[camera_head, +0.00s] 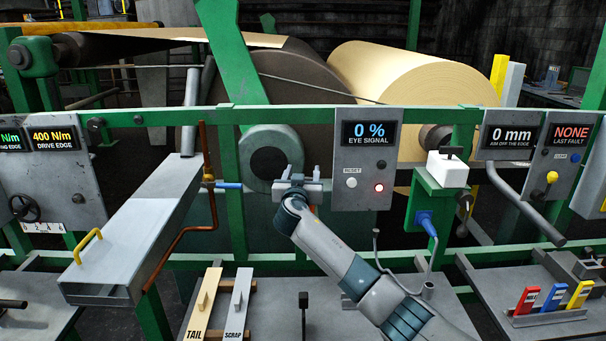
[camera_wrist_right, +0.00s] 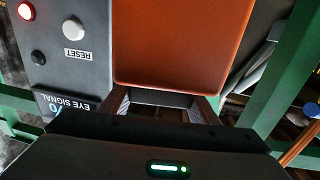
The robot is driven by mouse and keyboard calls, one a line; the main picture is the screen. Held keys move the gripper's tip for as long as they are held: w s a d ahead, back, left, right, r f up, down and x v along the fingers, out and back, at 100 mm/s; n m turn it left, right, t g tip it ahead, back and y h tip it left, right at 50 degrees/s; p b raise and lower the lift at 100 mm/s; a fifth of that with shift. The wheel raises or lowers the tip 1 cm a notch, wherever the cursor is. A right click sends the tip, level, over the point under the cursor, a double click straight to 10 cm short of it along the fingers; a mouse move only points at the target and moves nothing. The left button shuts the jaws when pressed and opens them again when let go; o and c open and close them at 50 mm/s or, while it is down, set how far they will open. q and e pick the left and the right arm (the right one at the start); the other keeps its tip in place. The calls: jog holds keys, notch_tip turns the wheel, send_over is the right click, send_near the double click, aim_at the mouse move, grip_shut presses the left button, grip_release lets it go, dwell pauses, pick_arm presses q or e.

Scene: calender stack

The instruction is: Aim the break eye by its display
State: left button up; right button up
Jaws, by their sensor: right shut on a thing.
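The eye signal display (camera_head: 369,133) reads 0 % on a grey panel with a RESET button (camera_head: 352,183) and a lit red lamp (camera_head: 379,188). Part of that panel (camera_wrist_right: 70,60) shows upside down at the left of the wrist view. My right gripper (camera_head: 297,186) is left of the panel, in front of the green frame. In the wrist view its fingers are shut on an orange-red block (camera_wrist_right: 168,45), which looks like the break eye. The head view does not show this block clearly, as my gripper covers it. My left gripper is not in view.
A copper pipe (camera_head: 211,215) and a grey sloping chute (camera_head: 135,235) stand left of my gripper. A white box (camera_head: 447,172) on a green bracket stands right. A green rail crosses behind, with large rolls (camera_head: 410,85) beyond. TAIL and SCRAP pieces lie below.

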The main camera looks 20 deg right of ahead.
jog(key=shift+a+f+n+t+y, duration=0.15)
jog(key=shift+n+t+y, duration=0.15)
jog(key=shift+n+y, duration=0.45)
jog(key=shift+w+a+n+y, duration=0.15)
jog(key=shift+n+y, duration=0.1)
jog(key=shift+y, duration=0.3)
jog(key=shift+s+a+n+y, duration=0.1)
jog(key=shift+n+y, duration=0.1)
jog(key=shift+y, duration=0.3)
jog(key=o, duration=1)
jog(key=shift+o, duration=0.2)
